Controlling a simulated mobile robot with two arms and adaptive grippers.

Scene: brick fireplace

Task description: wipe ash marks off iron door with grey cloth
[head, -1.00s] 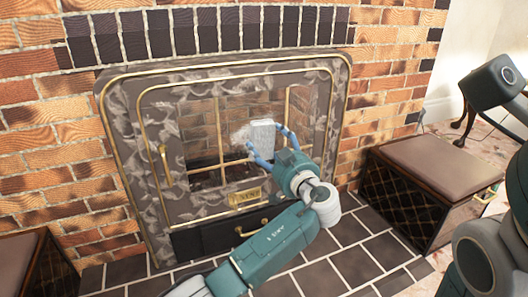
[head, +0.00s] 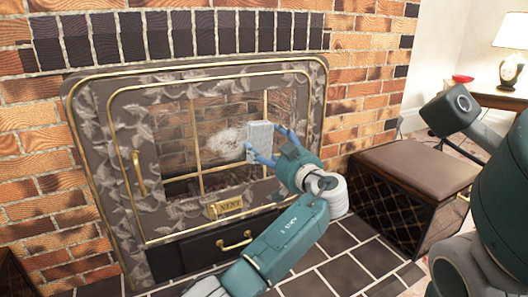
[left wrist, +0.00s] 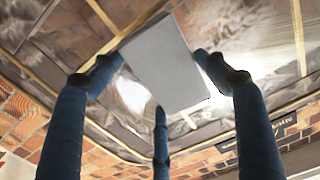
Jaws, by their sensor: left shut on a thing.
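The iron door (head: 115,115) of the fireplace has a dark leaf-patterned frame with gold trim and a glass pane, and it looks closed. A whitish smear of ash (head: 225,141) lies on the glass. The grey cloth (head: 259,136), a flat pale rectangle, is just right of the smear, at or close to the glass; contact cannot be told. My left gripper (head: 276,147) is shut on it. In the left wrist view the cloth (left wrist: 168,62) sits between blue fingers, with pale marks (left wrist: 133,95) behind it. My right gripper is out of view.
A dark box with a brown padded top (head: 420,170) stands right of the door. Below the pane are a brass plate (head: 226,207) and a drawer handle (head: 233,241). Dark tiles (head: 345,270) cover the hearth. A lamp (head: 512,45) stands at the far right.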

